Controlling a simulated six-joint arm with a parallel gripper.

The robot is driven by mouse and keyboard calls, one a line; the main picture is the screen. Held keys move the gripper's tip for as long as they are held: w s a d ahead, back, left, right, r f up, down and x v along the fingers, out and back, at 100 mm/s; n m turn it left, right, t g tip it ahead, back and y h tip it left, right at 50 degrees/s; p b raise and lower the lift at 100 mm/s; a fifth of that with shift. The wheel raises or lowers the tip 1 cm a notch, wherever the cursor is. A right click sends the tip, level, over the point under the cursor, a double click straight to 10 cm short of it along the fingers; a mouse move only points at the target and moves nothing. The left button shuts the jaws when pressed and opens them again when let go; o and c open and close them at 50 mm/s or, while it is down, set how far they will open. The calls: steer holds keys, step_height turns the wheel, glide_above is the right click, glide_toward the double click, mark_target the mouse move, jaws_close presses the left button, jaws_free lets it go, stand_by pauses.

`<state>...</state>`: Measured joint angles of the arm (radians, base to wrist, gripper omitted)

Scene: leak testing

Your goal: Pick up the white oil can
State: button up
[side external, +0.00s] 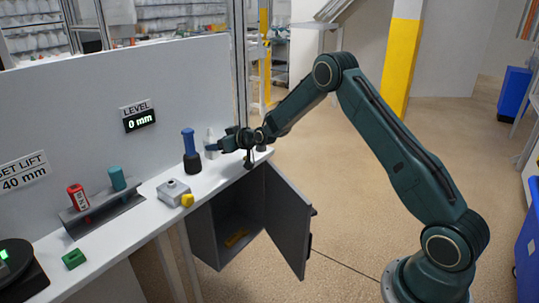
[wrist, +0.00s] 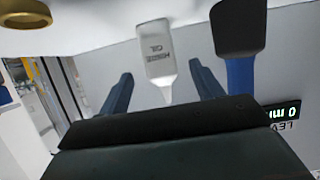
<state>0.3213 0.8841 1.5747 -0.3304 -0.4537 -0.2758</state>
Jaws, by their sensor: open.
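The white oil can (side external: 210,134) stands on the bench near its far end, partly hidden by my gripper in the side view. In the wrist view, which is upside down, the oil can (wrist: 157,42) shows dark lettering and a narrow tapered nozzle. My gripper (side external: 210,149) is level above the bench and reaches toward the can from the right. In the wrist view its two blue fingers are spread, with the can between or just beyond them. I cannot tell whether they touch it.
A blue-handled tool with a black base (side external: 191,150) stands close beside the can. A grey block with a yellow knob (side external: 176,191), a rack with a red can (side external: 77,197) and a teal can (side external: 117,179), and a green block (side external: 74,259) lie nearer. An open cabinet door (side external: 288,215) hangs below.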

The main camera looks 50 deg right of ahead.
mark_target(215, 142)
steer(key=shift+w, duration=0.15)
steer(key=shift+x, duration=2.5)
steer(key=c, duration=1.3)
steer(key=shift+o, duration=0.2)
steer(key=shift+r, duration=0.15)
step_height(215, 142, up, 20)
steer(key=shift+f, duration=0.1)
